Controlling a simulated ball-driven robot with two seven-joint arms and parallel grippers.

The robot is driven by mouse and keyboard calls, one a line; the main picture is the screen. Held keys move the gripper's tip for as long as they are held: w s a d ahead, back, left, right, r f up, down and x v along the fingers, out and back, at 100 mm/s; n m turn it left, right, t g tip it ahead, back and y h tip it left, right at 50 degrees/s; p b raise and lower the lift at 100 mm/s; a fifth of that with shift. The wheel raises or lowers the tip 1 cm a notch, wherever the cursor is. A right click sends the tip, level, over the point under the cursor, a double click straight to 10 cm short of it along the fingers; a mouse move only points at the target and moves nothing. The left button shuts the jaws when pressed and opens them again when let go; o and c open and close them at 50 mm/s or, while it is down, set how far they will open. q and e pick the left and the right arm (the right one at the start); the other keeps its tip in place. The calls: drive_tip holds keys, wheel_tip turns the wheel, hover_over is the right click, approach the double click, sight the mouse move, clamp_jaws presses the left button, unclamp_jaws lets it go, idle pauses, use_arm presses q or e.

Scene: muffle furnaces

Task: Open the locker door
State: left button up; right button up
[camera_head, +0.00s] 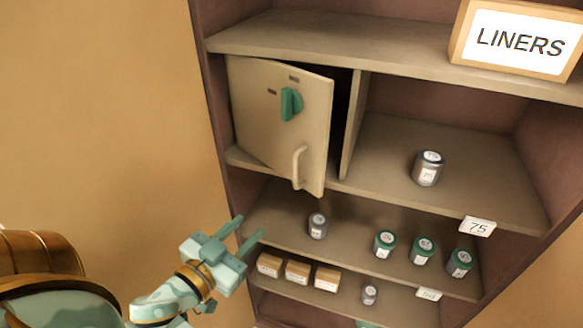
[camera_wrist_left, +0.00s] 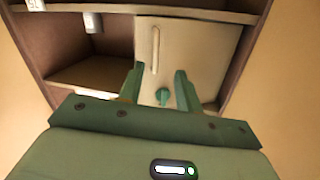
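The locker door (camera_head: 272,134) is a beige panel on the upper left of the shelf unit. It stands ajar, with a dark gap along its right edge. It carries a green knob (camera_head: 291,104) and a pale bar handle (camera_head: 299,166) near its lower right. My left gripper (camera_head: 251,232) is open and empty, below and left of the handle and apart from the door. In the left wrist view the gripper's fingers (camera_wrist_left: 158,85) are spread, with the door (camera_wrist_left: 200,62), its handle (camera_wrist_left: 155,50) and the green knob (camera_wrist_left: 163,96) beyond them. My right gripper is not in view.
The shelf unit holds a jar (camera_head: 428,168) right of the locker and several jars on the shelf below. Small boxes (camera_head: 297,271) sit lower left. A LINERS sign (camera_head: 521,42) stands on top. The tan wall (camera_head: 100,110) at left is bare.

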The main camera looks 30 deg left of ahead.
use_arm(q)
wheel_tip(320, 180, up, 4)
drive_tip(key=t, duration=0.1)
drive_tip(key=n+p, duration=0.2)
drive_tip(key=p, duration=0.2)
approach(294, 169)
drive_tip(key=w, duration=0.8)
drive_tip(key=shift+w, duration=0.25)
drive_tip(key=shift+w+a, duration=0.1)
drive_tip(key=shift+w, duration=0.3)
drive_tip(key=shift+s, duration=0.1)
clamp_jaws()
